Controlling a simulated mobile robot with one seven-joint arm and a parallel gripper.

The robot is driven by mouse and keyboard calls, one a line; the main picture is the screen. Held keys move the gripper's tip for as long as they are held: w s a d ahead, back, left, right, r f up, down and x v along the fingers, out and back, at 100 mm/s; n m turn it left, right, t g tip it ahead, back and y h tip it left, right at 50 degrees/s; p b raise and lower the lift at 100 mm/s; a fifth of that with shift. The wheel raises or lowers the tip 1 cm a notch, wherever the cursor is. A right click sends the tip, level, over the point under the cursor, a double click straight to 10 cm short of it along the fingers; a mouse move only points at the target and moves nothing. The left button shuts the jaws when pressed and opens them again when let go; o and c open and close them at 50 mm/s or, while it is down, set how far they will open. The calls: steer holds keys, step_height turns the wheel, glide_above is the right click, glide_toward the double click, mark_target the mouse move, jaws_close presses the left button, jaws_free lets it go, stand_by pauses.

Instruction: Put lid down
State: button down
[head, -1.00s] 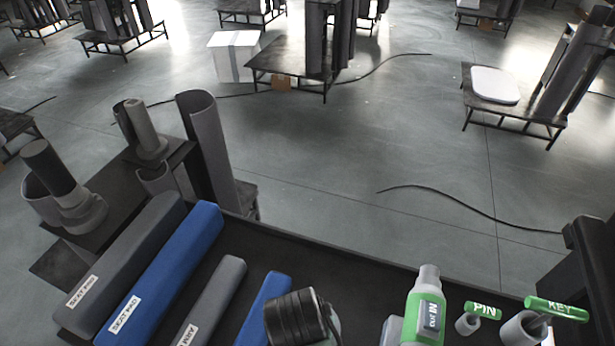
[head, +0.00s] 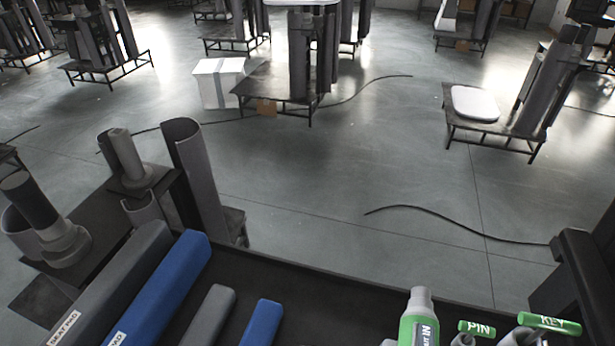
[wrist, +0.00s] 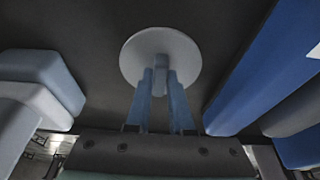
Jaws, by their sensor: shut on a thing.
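The lid (wrist: 186,48) is a pale grey round disc with a small upright grip at its middle, seen in the wrist view. My gripper (wrist: 160,76) is shut on that grip, one blue-grey finger on each side. The lid is over or on a dark surface (wrist: 95,28); I cannot tell whether it touches it. Neither the lid nor my gripper shows in the head view.
The dark bench (head: 300,275) carries grey (head: 120,275) and blue (head: 165,285) pads at left. A green-labelled bottle (head: 418,322) and the PIN (head: 477,328) and KEY (head: 550,322) tags are at right. In the wrist view, a blue pad (wrist: 255,65) lies right and grey blocks (wrist: 40,80) left.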

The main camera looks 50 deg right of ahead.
steer(key=shift+f, duration=0.15)
steer(key=c, duration=0.8)
jaws_free()
steer(key=v, duration=1.2)
steer(key=shift+p, duration=0.4)
steer(key=shift+r, duration=0.2)
